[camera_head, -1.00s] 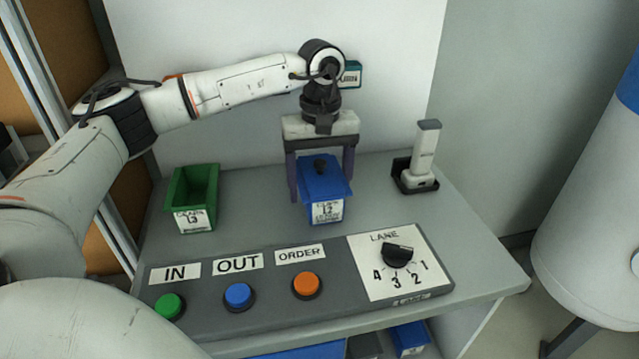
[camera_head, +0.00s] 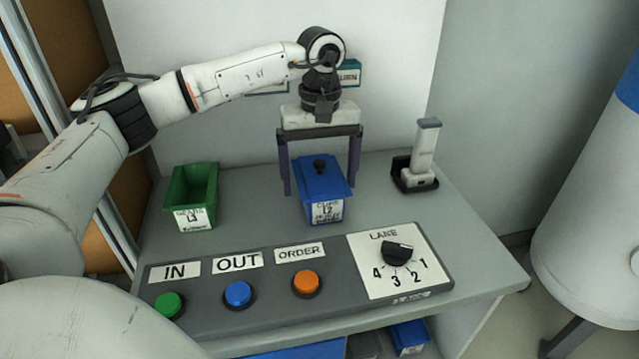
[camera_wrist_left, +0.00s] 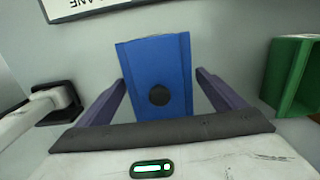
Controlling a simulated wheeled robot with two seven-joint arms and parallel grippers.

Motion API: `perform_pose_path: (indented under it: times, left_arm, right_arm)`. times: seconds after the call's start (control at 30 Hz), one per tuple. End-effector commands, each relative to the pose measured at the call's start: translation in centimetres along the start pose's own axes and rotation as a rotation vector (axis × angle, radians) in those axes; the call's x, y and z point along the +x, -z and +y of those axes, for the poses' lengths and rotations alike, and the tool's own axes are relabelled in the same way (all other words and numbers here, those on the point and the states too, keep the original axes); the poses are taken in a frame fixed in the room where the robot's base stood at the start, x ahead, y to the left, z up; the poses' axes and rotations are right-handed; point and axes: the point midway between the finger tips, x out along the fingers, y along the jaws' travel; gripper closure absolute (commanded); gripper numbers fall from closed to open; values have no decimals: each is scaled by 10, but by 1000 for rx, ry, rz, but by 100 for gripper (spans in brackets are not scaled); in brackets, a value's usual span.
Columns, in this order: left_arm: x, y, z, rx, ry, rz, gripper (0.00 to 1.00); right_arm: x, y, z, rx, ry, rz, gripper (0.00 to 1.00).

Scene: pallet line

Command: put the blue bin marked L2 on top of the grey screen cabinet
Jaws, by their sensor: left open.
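The blue bin marked L2 (camera_head: 323,184) stands upright on the grey console table, with a black knob on top and a white label on its front. It also shows in the left wrist view (camera_wrist_left: 158,60). My left gripper (camera_head: 320,184) points down over the bin. Its purple fingers are spread on either side of the bin and look apart from its walls. In the left wrist view my left gripper (camera_wrist_left: 161,78) has clear gaps beside the bin. I cannot make out the grey screen cabinet in these views. My right gripper is not in view.
A green bin marked L3 (camera_head: 191,190) stands left of the blue bin. A white handheld device in a black holder (camera_head: 418,160) stands to the right. A panel (camera_head: 220,305) with buttons and a lane knob lies in front. A white wall (camera_head: 400,60) rises behind.

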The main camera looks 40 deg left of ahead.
Motion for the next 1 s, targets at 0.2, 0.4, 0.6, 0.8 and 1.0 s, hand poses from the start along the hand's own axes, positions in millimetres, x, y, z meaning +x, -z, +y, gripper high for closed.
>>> perform_pose_path:
  times: [0.2,0.4,0.6,0.8,1.0]
  left_arm:
    - [-50,0,2,1,-7,4,10]
    - [-86,0,1,2,-4,2,10]
    - [-102,0,1,1,-3,1,10]
    - [-104,0,0,2,-1,0,10]
    - [-103,0,0,1,-1,1,10]
  right_arm:
    - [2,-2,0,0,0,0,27]
    - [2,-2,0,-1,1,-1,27]
    - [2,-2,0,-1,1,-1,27]
    - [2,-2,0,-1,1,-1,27]
    - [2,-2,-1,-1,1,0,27]
